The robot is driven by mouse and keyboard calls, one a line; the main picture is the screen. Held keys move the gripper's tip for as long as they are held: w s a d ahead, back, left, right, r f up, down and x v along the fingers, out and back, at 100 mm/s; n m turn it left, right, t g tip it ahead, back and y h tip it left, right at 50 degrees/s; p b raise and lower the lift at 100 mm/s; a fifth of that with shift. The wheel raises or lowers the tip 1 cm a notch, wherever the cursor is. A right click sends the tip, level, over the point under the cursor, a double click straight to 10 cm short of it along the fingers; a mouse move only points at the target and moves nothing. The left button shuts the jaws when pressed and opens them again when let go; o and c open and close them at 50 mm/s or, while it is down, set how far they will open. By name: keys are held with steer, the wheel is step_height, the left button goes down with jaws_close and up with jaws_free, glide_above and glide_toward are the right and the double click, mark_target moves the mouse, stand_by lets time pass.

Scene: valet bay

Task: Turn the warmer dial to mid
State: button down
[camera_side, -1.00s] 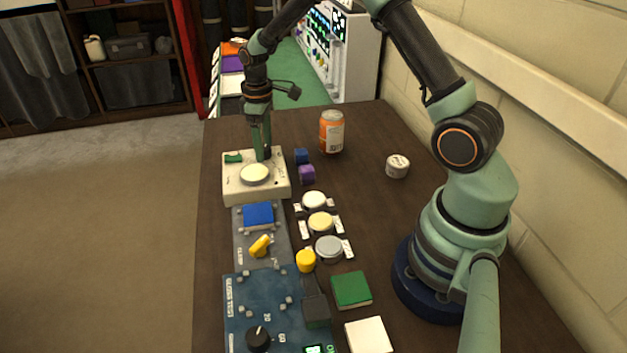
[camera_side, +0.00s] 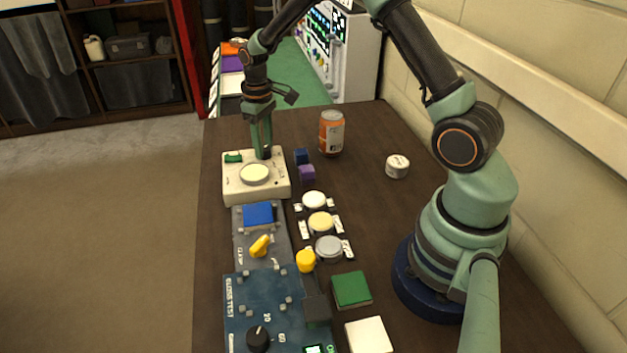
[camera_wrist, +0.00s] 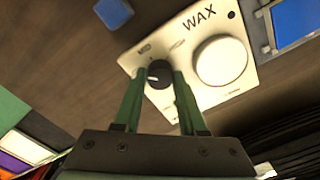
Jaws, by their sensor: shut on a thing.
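The warmer (camera_side: 235,190) is a cream box at the far left of the table, with a round pale wax pot (camera_side: 254,174) on top. In the wrist view its face (camera_wrist: 215,96) reads "WAX". A small black dial (camera_wrist: 158,73) with a light pointer mark sits beside the round pot. My gripper (camera_wrist: 160,78) has its two green fingers on either side of this dial, shut on it. In the side view my gripper (camera_side: 263,154) comes down onto the warmer's back part and hides the dial. The lettering by the dial is too small to read fully.
An orange can (camera_side: 331,133), a blue cube (camera_side: 301,156) and a purple cube (camera_side: 307,172) stand right of the warmer. A clamp panel with a blue block (camera_side: 258,215) and yellow lever (camera_side: 260,246) lies in front. A white jar (camera_side: 397,166) stands farther right.

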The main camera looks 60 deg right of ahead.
mark_target(264, 147)
steer(key=m, duration=0.4)
steer(key=shift+m, duration=2.2)
steer(key=shift+c, duration=2.3)
jaws_free()
step_height(264, 147, up, 12)
